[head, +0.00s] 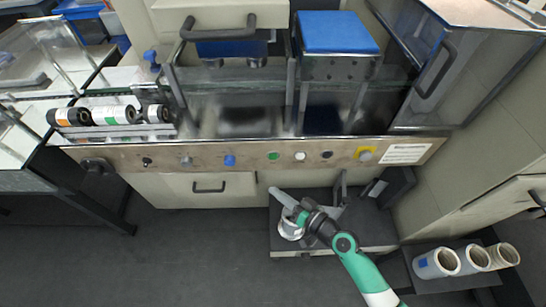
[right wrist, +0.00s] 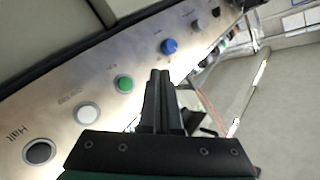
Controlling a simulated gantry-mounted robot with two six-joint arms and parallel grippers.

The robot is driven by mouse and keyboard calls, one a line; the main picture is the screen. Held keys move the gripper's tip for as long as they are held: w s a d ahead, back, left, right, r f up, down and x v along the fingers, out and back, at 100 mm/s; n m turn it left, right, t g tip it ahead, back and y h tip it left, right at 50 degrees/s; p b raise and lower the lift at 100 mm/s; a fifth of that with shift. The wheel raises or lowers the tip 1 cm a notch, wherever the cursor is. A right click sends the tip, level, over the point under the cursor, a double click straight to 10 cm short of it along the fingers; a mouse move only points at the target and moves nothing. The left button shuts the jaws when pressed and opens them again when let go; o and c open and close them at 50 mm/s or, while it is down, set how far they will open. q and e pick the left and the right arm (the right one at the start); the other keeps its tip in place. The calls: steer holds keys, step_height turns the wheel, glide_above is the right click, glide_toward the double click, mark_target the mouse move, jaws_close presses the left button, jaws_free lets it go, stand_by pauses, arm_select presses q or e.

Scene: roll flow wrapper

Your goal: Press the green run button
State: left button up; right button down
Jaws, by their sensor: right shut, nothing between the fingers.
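The green run button (head: 273,156) sits in the metal front panel (head: 205,151) of the wrapper, between a blue button and a white one. It also shows in the right wrist view (right wrist: 124,84), unobstructed. My right gripper (head: 274,191) is in front of and below the panel in the head view, its tip under the green button. In the right wrist view its two dark fingers (right wrist: 160,74) are together and empty, with the tips just right of the green button. A gap to the button seems to remain; its depth is hard to judge. My left gripper is out of view.
Floor at lower left is clear.

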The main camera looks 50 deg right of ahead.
mark_target(273, 157)
steer(key=shift+d+r, duration=0.1)
steer(key=shift+d, duration=0.05)
steer(key=w+d+b, duration=0.3)
steer(key=w+d, duration=0.3)
steer(key=shift+w, duration=0.25)
stand_by(0.3)
steer(key=shift+d, duration=0.1)
stand_by(1.8)
steer(key=shift+w+d+b, duration=0.25)
steer(key=shift+w+b, duration=0.05)
